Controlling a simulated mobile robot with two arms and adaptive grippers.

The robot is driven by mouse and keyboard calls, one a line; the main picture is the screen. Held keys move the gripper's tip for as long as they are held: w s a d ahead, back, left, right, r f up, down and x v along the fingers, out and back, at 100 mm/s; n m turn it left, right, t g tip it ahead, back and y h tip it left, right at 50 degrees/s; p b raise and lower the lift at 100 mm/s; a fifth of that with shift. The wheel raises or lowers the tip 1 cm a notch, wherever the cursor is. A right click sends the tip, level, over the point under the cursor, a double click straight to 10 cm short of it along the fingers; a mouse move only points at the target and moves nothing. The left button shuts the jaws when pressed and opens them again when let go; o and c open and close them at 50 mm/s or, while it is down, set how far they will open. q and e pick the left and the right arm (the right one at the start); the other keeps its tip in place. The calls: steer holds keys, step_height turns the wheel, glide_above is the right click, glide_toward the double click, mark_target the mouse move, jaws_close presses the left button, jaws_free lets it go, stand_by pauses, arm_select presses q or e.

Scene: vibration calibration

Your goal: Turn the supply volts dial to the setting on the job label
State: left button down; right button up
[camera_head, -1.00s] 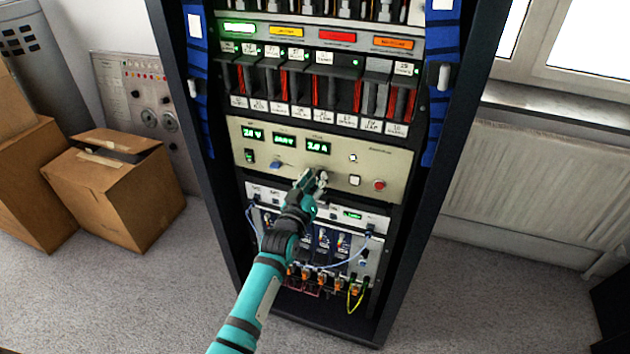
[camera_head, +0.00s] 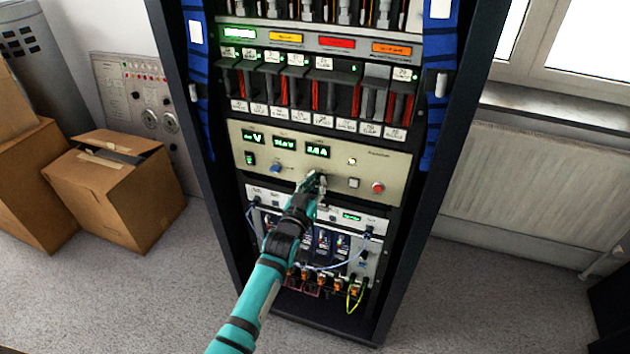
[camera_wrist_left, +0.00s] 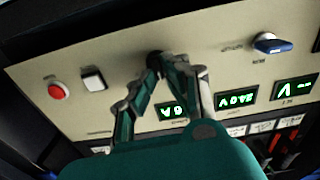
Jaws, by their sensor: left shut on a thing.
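The cream supply panel (camera_head: 400,160) crosses the middle of the rack. It carries three green displays, the middle one here (camera_head: 284,142), with figures too small to read surely. My left gripper (camera_head: 318,180) is at its lower middle. In the left wrist view my gripper (camera_wrist_left: 158,66) is shut on a black dial (camera_wrist_left: 155,56), mostly hidden by the fingertips. A blue knob (camera_head: 276,168) sits left of the gripper on the same panel, and also shows in the left wrist view (camera_wrist_left: 272,44). I cannot make out which label is the job label. My right gripper is not in view.
A red button (camera_head: 377,187) and a white square button (camera_head: 354,183) sit right of the gripper. Blue cables (camera_head: 330,266) hang below the panel. Cardboard boxes (camera_head: 112,190) stand left of the rack, and a radiator (camera_head: 550,185) is to the right.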

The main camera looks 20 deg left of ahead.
arm_select(q)
steer(key=m, duration=0.2)
steer(key=shift+d+m+p, duration=0.1)
steer(key=shift+m+p, duration=0.25)
steer(key=shift+m, duration=0.85)
steer(key=c, duration=1.4)
jaws_free()
steer(key=shift+s, duration=0.1)
steer(key=s, duration=1.2)
steer(key=shift+w, duration=0.1)
